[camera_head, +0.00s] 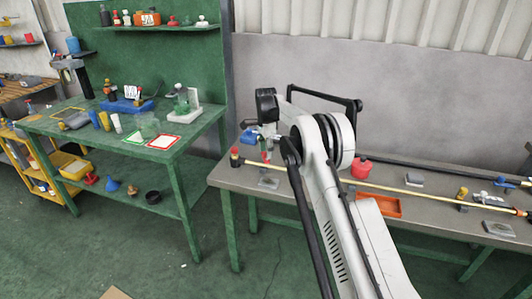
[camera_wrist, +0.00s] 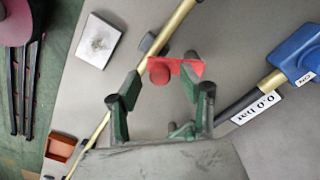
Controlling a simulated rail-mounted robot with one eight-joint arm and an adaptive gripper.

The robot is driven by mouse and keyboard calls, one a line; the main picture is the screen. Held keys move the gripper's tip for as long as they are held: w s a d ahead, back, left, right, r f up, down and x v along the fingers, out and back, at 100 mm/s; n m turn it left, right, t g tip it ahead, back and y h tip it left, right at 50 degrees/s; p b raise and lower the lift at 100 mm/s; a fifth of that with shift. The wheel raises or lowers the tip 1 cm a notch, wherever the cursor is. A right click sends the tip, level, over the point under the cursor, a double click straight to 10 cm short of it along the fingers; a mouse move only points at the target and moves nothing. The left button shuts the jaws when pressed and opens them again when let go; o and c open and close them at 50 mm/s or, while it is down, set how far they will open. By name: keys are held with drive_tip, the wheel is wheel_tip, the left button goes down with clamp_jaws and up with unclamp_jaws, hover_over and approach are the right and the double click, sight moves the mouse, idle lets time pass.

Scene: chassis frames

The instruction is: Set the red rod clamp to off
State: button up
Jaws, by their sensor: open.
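The red rod clamp, a red bar with a rounded knob (camera_wrist: 160,74), is in the wrist view at upper centre, beside the brass rod (camera_wrist: 180,20). A small red part, likely the same clamp, shows in the head view (camera_head: 265,157) near the rod's left end. My gripper (camera_wrist: 160,94) is open, with its green and black fingers spread to either side. The red part lies at the gap's far end in the picture, and contact cannot be told. In the head view my arm hides most of the gripper.
A blue device (camera_wrist: 295,50) with a "0.0 bar" label lies right of the clamp. A grey plate (camera_wrist: 98,40) lies left of the rod. An orange tray (camera_head: 378,206) and red canister (camera_head: 361,168) stand on the grey bench. A green table (camera_head: 70,127) stands left, across a floor gap.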

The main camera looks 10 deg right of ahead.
drive_tip(key=shift+f, duration=0.45)
clamp_jaws()
